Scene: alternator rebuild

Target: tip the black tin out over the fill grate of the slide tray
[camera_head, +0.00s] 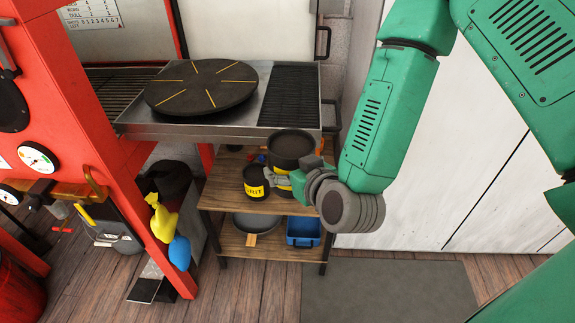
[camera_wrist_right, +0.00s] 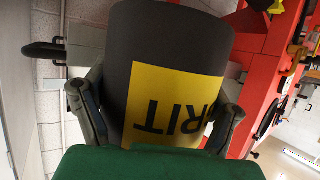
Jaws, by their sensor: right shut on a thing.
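My right gripper (camera_head: 297,180) is shut on a black tin (camera_head: 291,150) with a yellow band, lettered in the right wrist view (camera_wrist_right: 172,103). The fingers grip its sides. The tin looks about upright, in front of the metal tray's front edge and low beside the shelf. Its round top is dark; I cannot tell what is inside. The slide tray (camera_head: 190,130) is a steel bench top with a round black plate. A dark slatted grate (camera_head: 291,95) lies at its right end, behind and above the tin. My left gripper is not in view.
A smaller black tin labelled GRIT (camera_head: 254,181) stands on the wooden shelf (camera_head: 222,187). A grey pan (camera_head: 255,222) and a blue bin (camera_head: 303,231) sit on the lower shelf. A red machine (camera_head: 95,130) stands at left. A second slatted grate (camera_head: 112,92) lies left of the plate.

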